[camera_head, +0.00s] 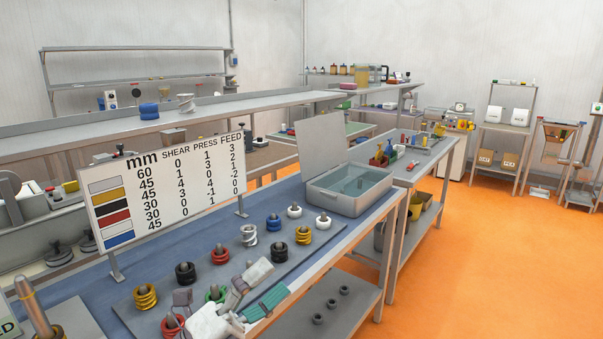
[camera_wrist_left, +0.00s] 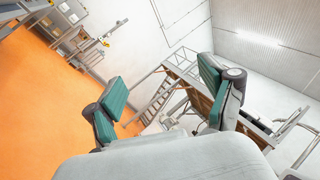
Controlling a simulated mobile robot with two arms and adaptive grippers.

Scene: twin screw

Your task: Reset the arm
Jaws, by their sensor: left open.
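My left gripper (camera_head: 270,281) is at the lower middle of the head view, over the front edge of the grey board on the blue-topped table. Its fingers have teal pads and stand apart with nothing between them. In the left wrist view the gripper (camera_wrist_left: 158,80) is open and empty, with the orange floor and white walls beyond. My right gripper is not in view.
Several coloured ring pieces, such as a yellow one (camera_head: 145,297) and a black one (camera_head: 277,252), stand on the board. A sign (camera_head: 168,185) stands behind them. An open-lidded grey box (camera_head: 347,207) is at the table's far right. Orange floor (camera_head: 480,260) is clear.

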